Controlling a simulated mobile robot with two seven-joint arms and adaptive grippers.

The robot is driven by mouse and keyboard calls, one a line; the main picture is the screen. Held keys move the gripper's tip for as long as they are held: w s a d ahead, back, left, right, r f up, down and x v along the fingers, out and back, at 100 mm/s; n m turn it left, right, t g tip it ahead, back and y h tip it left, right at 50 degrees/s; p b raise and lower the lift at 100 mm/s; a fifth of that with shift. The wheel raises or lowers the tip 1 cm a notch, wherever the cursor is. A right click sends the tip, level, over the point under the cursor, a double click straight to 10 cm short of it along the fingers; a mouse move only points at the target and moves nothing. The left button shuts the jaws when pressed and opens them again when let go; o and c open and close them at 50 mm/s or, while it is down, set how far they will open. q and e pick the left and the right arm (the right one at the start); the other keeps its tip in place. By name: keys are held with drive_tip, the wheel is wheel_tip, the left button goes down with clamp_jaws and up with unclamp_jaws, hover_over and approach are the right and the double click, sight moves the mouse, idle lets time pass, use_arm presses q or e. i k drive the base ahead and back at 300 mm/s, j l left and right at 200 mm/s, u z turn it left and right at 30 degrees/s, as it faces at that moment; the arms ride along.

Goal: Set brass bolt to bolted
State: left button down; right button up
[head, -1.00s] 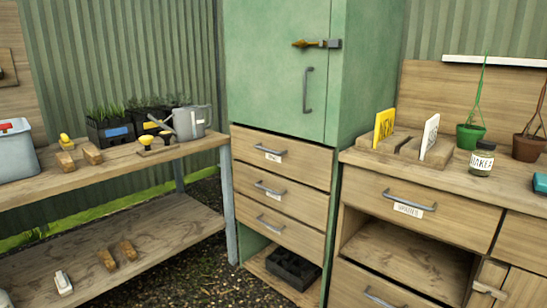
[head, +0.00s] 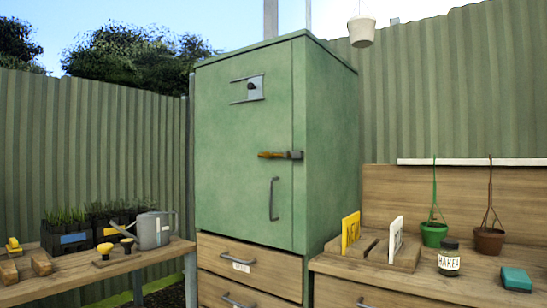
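The brass bolt (head: 270,155) lies level across the front of the tall green cabinet (head: 238,195), near the right edge of its door. A dark grey metal piece (head: 296,155) sits at the bolt's right end, over the door seam. I cannot tell from this distance how far the bolt reaches into it. The door looks shut. A grey upright handle (head: 274,199) is below the bolt. A small plate with a dark knob (head: 251,88) is higher on the door. Neither of my grippers is in view.
Wooden drawers (head: 225,282) sit under the cabinet. A left bench (head: 110,278) holds seedling trays, a watering can (head: 153,230) and tools. A white pot (head: 362,31) hangs above.

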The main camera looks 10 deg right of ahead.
sight(267, 155)
drive_tip(key=i+j+u, duration=0.3)
drive_tip(key=u, duration=0.15)
drive_tip(key=i+j+u, duration=0.25)
drive_tip(key=u, duration=0.15)
drive_tip(key=i, duration=0.05)
